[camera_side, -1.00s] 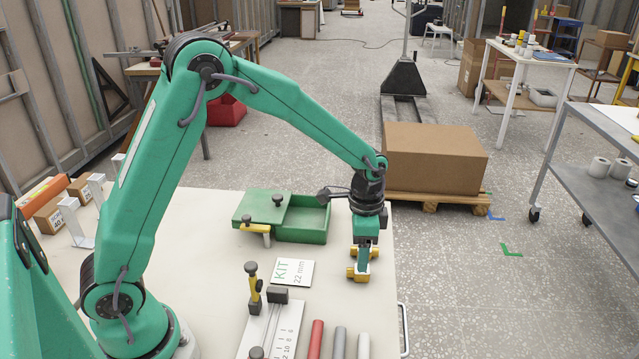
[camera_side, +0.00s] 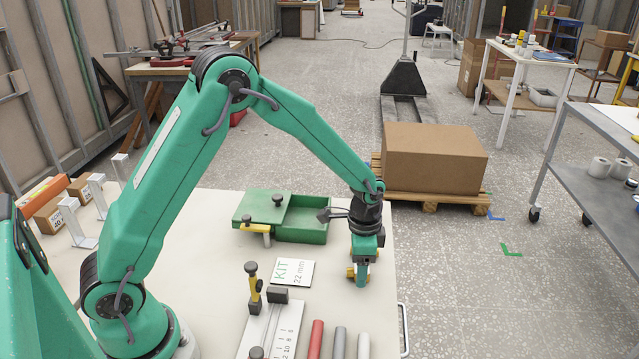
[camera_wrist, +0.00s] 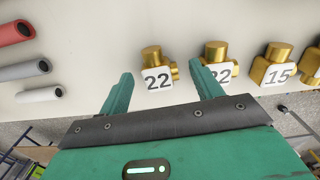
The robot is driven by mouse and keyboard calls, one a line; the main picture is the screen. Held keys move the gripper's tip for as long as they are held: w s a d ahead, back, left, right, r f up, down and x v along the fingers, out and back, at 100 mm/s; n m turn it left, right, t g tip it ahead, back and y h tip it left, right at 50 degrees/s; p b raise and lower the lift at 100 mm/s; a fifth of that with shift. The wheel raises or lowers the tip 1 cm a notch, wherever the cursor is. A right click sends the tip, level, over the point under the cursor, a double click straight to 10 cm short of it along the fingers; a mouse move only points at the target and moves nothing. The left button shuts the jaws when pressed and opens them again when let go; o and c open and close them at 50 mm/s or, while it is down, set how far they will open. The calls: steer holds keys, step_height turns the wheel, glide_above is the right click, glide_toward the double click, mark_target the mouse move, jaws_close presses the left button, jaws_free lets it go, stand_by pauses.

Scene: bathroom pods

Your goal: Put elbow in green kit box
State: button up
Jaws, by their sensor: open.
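A brass elbow marked 22 (camera_wrist: 155,68) stands between and just ahead of my fingertips in the wrist view. A second brass fitting marked 22 (camera_wrist: 218,52) is partly behind my right finger. My gripper (camera_wrist: 162,85) is open and empty. In the side view my gripper (camera_side: 362,284) points down low over the right part of the table and hides most of the brass fittings (camera_side: 351,273). The green kit box (camera_side: 300,236) stands behind and left of it, with an open compartment on the right and a covered part on the left.
A brass fitting marked 15 (camera_wrist: 277,68) and others stand further right in the wrist view. The KIT 22 mm card (camera_side: 293,272) lies before the box. A yellow-handled clamp fixture (camera_side: 254,285) and red, grey and white pipes (camera_side: 315,340) are near the front.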

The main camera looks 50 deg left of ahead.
steer(key=c, duration=1.2)
steer(key=shift+r, duration=0.2)
steer(key=shift+r, duration=0.6)
steer(key=r, duration=0.2)
steer(key=d+r, duration=0.1)
steer(key=shift+s+r, duration=0.1)
steer(key=shift+s, duration=0.15)
steer(key=s+d+r, duration=0.4)
steer(key=d, duration=0.1)
steer(key=s+d+r, duration=0.2)
steer(key=s+d, duration=0.1)
steer(key=shift+r, duration=0.15)
